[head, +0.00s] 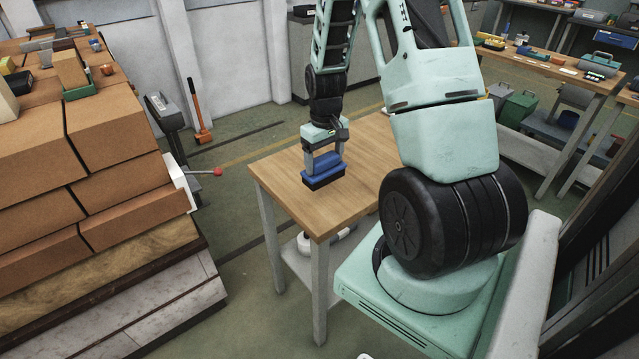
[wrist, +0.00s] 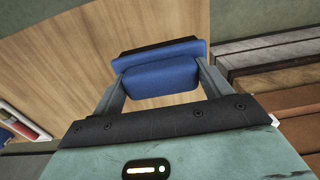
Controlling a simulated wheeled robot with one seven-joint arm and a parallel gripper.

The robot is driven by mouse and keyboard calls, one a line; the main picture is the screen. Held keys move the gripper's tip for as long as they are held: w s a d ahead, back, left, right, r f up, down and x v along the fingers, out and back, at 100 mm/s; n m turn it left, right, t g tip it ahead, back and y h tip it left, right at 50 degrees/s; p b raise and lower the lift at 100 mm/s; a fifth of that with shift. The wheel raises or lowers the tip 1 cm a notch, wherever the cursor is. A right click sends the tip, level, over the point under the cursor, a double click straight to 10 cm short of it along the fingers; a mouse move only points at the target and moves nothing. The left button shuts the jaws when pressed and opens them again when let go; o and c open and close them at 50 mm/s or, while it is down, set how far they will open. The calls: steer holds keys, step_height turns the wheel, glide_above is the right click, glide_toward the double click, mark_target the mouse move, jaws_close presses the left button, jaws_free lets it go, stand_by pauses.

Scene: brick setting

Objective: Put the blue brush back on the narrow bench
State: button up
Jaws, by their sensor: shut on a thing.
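The blue brush (head: 324,172) has a blue body and a dark bristle side facing down. My gripper (head: 322,160) is shut on it, with one finger at each end of its raised blue grip. The brush is over the wooden top of the narrow bench (head: 280,182), near its left part. I cannot tell whether the bristles touch the wood. The wrist view shows the blue brush (wrist: 160,76) between both fingers, with the bench top (wrist: 60,75) behind it. My arm hides part of the bench's right side.
A red-knobbed lever (head: 217,172) sticks out toward the bench. A workbench (head: 545,65) with tools is at the back right. The bench top around the brush is clear.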

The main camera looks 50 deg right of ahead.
mark_target(324, 180)
steer(key=shift+f+p, duration=0.4)
steer(key=shift+f, duration=3)
steer(key=shift+f, duration=0.15)
steer(key=o, duration=0.9)
steer(key=shift+o, duration=0.2)
